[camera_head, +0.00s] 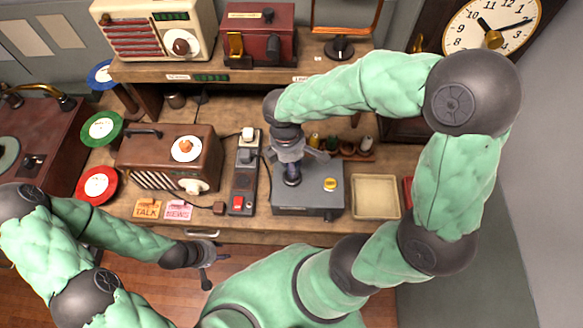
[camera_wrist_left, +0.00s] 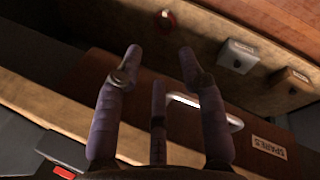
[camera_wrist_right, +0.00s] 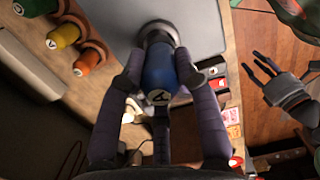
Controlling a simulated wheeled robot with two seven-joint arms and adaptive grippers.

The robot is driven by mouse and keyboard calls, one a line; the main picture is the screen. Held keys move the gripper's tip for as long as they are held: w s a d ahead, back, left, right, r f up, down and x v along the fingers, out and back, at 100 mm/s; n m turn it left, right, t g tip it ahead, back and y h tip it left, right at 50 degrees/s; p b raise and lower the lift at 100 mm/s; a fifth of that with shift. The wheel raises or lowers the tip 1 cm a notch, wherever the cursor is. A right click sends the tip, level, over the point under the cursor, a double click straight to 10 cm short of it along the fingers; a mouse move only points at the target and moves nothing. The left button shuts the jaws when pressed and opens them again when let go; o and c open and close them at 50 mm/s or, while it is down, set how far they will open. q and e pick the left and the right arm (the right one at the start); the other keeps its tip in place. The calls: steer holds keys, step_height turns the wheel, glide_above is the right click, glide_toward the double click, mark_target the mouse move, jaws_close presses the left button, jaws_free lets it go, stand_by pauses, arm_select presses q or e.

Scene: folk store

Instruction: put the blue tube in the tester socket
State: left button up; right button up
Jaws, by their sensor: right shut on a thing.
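The tester is a grey box (camera_head: 313,198) with a yellow button (camera_head: 330,184), standing on the workbench. My right gripper (camera_head: 291,170) is over its left part, shut on the blue tube (camera_head: 292,180). In the right wrist view my right gripper (camera_wrist_right: 158,78) has its fingers on both sides of the blue tube (camera_wrist_right: 157,72). The tube's far end meets a ring-like socket (camera_wrist_right: 157,32) on the grey top; I cannot tell how deep it sits. My left gripper (camera_head: 207,262) is open and empty in front of the bench; its fingers stand apart in the left wrist view (camera_wrist_left: 160,62).
A wooden rack with coloured tubes (camera_head: 352,150) stands behind the tester. A beige tray (camera_head: 376,196) is to its right. A switch strip (camera_head: 243,178) and a brown radio (camera_head: 168,158) are to its left. A shelf (camera_head: 240,72) runs behind.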

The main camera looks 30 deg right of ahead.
steer(key=shift+w+f, duration=0.2)
steer(key=shift+f, duration=0.2)
steer(key=shift+w+f+b, duration=0.1)
steer(key=shift+f+b, duration=0.35)
steer(key=shift+f, duration=1.05)
steer(key=shift+f, duration=0.15)
steer(key=o, duration=0.9)
steer(key=shift+c, duration=0.2)
steer(key=shift+r, duration=0.35)
step_height(320, 180, up, 12)
steer(key=p, duration=0.2)
steer(key=shift+w+a+f, duration=0.2)
steer(key=shift+w+a, duration=0.2)
steer(key=shift+a, duration=0.05)
